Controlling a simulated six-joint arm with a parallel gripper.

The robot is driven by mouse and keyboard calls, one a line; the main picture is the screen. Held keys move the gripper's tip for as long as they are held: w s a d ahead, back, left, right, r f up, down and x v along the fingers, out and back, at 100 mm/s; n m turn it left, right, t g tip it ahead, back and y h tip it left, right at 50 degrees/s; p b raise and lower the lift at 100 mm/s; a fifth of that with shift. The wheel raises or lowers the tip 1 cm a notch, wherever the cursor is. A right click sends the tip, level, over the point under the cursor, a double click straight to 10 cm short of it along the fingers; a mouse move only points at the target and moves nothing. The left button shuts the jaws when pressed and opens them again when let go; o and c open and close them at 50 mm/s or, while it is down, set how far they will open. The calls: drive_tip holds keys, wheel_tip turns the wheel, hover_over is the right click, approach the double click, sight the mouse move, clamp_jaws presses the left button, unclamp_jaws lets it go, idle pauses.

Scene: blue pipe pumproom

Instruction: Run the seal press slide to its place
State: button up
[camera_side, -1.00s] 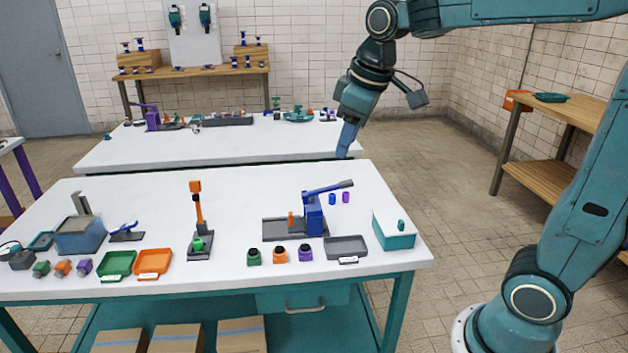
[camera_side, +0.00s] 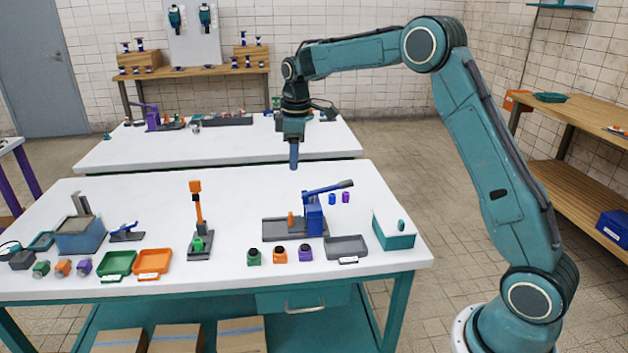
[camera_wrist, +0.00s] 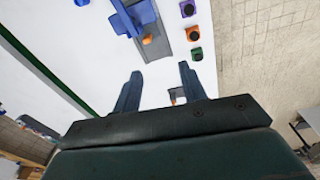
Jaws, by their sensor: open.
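A blue press (camera_side: 314,213) with a raised lever stands at the right end of a flat grey base (camera_side: 279,228) on the near white table. A small orange piece (camera_side: 291,219) sits upright on that base, left of the blue press. The wrist view also shows the blue press (camera_wrist: 138,14), the base (camera_wrist: 157,49) and the orange piece (camera_wrist: 147,40), ahead of my fingers. My gripper (camera_side: 294,166) points down above the table's far side, behind the press and apart from it. In the wrist view my gripper (camera_wrist: 159,76) has spread fingers with nothing held.
Green (camera_side: 254,257), orange (camera_side: 279,255) and purple (camera_side: 305,253) capped pieces stand in front of the base. A grey tray (camera_side: 346,247) and a teal box (camera_side: 393,232) are to the right. An orange upright press (camera_side: 198,220) stands left.

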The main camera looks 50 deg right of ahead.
drive_tip(key=n+g, duration=0.1)
drive_tip(key=n, duration=0.1)
hover_over(292, 215)
wheel_tip(292, 215, down, 8)
drive_tip(key=shift+w+d, duration=0.3)
drive_tip(key=shift+d, duration=0.1)
drive_tip(key=shift+f, duration=0.2)
wheel_tip(292, 215, down, 14)
drive_tip(key=shift+r, duration=0.25)
clamp_jaws()
